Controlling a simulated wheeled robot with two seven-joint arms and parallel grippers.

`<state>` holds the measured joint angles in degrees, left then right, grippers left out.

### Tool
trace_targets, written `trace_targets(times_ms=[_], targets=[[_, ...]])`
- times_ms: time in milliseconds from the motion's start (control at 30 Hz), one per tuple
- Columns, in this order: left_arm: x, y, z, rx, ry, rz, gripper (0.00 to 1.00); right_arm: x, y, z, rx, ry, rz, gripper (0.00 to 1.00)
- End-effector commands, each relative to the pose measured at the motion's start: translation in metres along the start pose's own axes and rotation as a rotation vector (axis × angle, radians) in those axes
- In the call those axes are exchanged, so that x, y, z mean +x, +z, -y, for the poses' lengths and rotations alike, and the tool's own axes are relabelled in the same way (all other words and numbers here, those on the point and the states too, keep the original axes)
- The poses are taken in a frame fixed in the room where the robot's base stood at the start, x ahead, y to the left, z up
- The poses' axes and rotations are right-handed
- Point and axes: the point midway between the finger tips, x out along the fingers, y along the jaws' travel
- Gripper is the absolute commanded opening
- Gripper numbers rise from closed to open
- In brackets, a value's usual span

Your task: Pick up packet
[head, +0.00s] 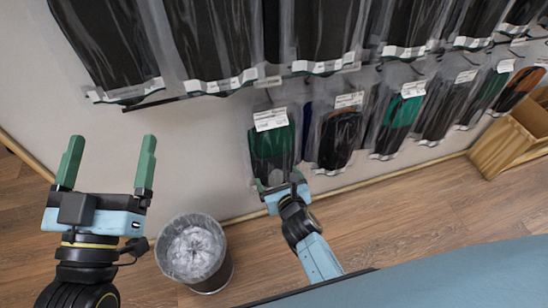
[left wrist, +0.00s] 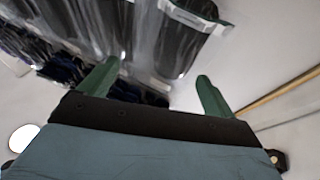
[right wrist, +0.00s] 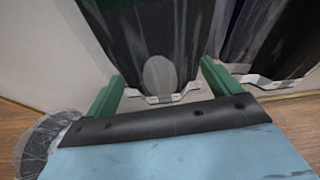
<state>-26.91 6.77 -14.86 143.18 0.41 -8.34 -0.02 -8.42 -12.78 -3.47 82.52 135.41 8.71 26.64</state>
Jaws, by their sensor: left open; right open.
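Clear packets with insoles hang in rows on the wall rack. The lower-row packet at the left end (head: 272,148) holds a dark green insole and has a white label at its top. My right gripper (head: 280,186) is at this packet's lower end. In the right wrist view the open fingers (right wrist: 163,70) stand on either side of the lower part of a packet (right wrist: 165,40), with gaps to its edges; contact cannot be told. My left gripper (head: 111,145) is open and empty in front of the bare wall. The left wrist view shows its fingers (left wrist: 156,72) apart, with hanging packets beyond.
Dark packets (head: 215,40) hang in the upper row above. A lined waste bin (head: 193,250) stands on the wood floor below, between my arms. A cardboard box (head: 510,145) is at the right by the wall. A blue surface (head: 450,280) fills the lower right.

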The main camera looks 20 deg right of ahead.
Motion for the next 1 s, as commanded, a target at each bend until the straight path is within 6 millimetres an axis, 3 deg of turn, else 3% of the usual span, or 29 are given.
trace_targets(times_ms=[367, 767, 1000], targets=[[0.0001, -0.0099, -0.0019, -0.003, 0.004, -0.059, 0.9, 0.0041, -0.0001, 0.0002, 0.0, 0.0, -0.001, 0.89], [0.0001, -0.0095, -0.0019, -0.003, 0.004, -0.057, 0.9, 0.004, -0.0002, 0.0001, 0.0, 0.0, -0.001, 0.4], [0.0002, -0.0095, -0.0019, -0.003, 0.004, -0.057, 0.9, 0.004, 0.0004, 0.0, 0.001, 0.0, 0.0, 0.39]])
